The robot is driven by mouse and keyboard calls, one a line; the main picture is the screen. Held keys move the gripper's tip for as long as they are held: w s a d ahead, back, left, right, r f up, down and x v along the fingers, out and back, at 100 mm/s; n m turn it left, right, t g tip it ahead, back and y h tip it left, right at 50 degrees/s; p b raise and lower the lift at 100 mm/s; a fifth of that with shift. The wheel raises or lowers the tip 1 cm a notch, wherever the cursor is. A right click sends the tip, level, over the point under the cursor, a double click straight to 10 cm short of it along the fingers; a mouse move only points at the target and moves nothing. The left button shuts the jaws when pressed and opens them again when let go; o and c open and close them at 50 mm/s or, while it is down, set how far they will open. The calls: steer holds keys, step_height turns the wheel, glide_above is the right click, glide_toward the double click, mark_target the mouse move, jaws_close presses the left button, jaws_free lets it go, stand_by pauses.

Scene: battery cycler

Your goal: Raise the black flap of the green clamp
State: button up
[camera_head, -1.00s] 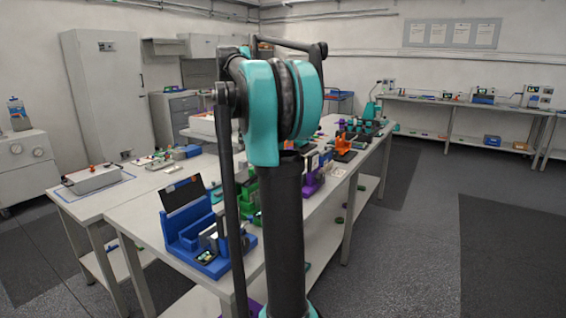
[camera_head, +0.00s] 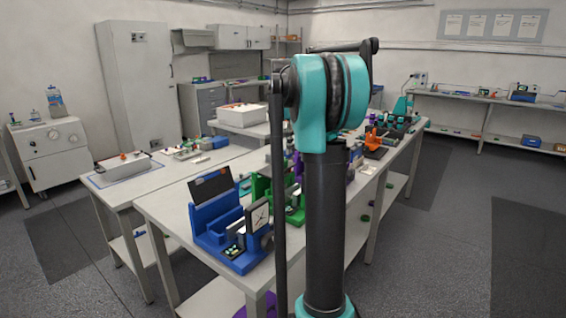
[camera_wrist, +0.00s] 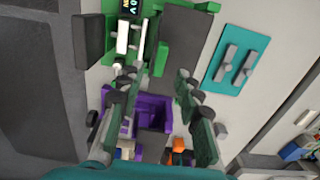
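The green clamp (camera_wrist: 162,58) is at the top of the wrist view, with a small lit display and pale parts on its left. A dark flat panel (camera_wrist: 188,38), which looks like its black flap, lies at its right; I cannot tell its exact tilt. In the head view the green clamp (camera_head: 261,187) stands behind the blue clamp, partly hidden by that clamp and my arm. My gripper (camera_wrist: 157,78) shows two dark green fingers spread apart with nothing between them. Its fingertips are just below the green clamp in the wrist picture; contact is not visible. The head view hides the gripper.
The blue clamp (camera_head: 208,225) with a raised black flap (camera_head: 211,184) stands near the table's front. A purple clamp (camera_wrist: 153,112) lies beyond my fingers, beside the green one. A teal plate (camera_wrist: 236,60) with two grey bars lies to the right. Dark floor is at left.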

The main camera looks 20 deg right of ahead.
mark_target(283, 161)
step_height(283, 161, down, 6)
steer(key=shift+f, duration=0.2)
jaws_close()
stand_by(0.4)
